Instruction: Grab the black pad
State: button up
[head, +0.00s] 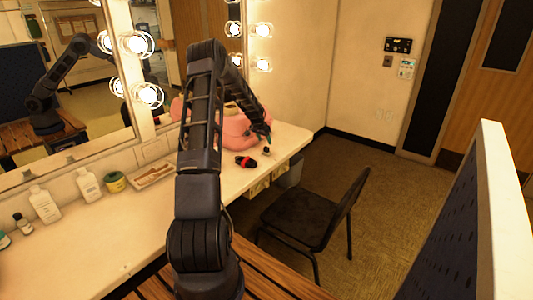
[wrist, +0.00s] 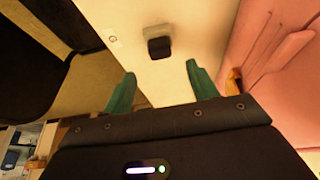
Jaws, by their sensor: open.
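The black pad (wrist: 159,47) lies on the pale counter in the wrist view, beyond my fingertips and roughly in line with the gap between them. A pale edge shows just behind it. In the head view a small dark item (head: 266,151) near the counter's right end looks like the same pad. My gripper (wrist: 160,85) has two green fingers spread apart with nothing between them. In the head view my gripper (head: 266,136) hangs over the counter's right end, just above the pad, partly hidden by my arm.
A pink bag (head: 235,130) stands close behind my gripper. A red and black item (head: 245,161) lies left of the pad. Bottles (head: 44,205), a green jar (head: 115,181) and a tray (head: 153,174) line the mirror. A dark chair (head: 312,215) stands before the counter.

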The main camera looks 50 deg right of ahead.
aim_at(266, 147)
jog(key=shift+x, duration=3.55)
jog(key=shift+a, duration=0.2)
jog(key=c, duration=0.9)
jog(key=shift+o, duration=0.2)
